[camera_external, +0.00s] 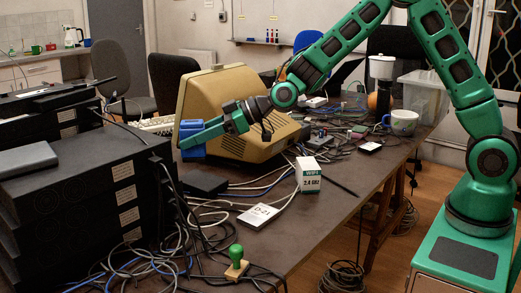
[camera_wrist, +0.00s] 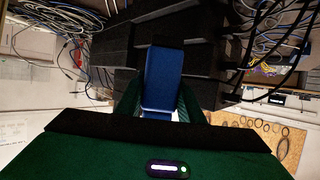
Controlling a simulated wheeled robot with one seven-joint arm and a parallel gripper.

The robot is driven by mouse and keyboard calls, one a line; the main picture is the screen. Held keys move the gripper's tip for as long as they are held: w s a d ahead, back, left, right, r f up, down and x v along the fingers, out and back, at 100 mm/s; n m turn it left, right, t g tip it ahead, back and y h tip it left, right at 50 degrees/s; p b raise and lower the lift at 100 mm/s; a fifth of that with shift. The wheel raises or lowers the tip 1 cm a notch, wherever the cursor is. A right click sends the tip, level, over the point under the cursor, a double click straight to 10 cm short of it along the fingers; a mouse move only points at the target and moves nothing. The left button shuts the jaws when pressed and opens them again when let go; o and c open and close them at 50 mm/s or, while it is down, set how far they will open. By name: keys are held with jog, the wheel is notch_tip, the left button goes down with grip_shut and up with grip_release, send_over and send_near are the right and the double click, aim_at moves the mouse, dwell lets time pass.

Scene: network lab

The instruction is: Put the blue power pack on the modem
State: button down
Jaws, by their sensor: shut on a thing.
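The blue power pack (camera_external: 191,137) is held up off the table, in front of the beige CRT monitor. My gripper (camera_external: 200,135) is shut on it. In the wrist view the pack (camera_wrist: 163,82) sits upright between my two green fingers, with dark boxes behind it. I cannot tell for sure which thing is the modem. A flat black box (camera_external: 204,182) lies on the table below the pack. Stacked black units (camera_external: 110,180) stand to the left, with a grey box (camera_external: 25,160) on top.
The beige monitor (camera_external: 245,95) stands close behind my gripper. Loose cables (camera_external: 170,270) cover the near table. A white WIFI box (camera_external: 307,176), a white labelled box (camera_external: 259,216) and a green-handled stamp (camera_external: 236,262) stand right of them. A mug (camera_external: 402,122) is farther right.

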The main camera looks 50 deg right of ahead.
jog(key=shift+w+d+f, duration=1.35)
jog(key=shift+d+f, duration=0.05)
jog(key=shift+f, duration=0.5)
jog(key=shift+w+d+f, duration=1.3)
jog(key=shift+d+f, duration=0.15)
jog(key=shift+f, duration=0.45)
jog(key=shift+w+d+f, duration=1.35)
jog(key=shift+d+f, duration=0.05)
jog(key=shift+f, duration=0.5)
jog(key=c, duration=1.2)
grip_release()
jog(key=shift+f, duration=0.1)
jog(key=v, duration=1.2)
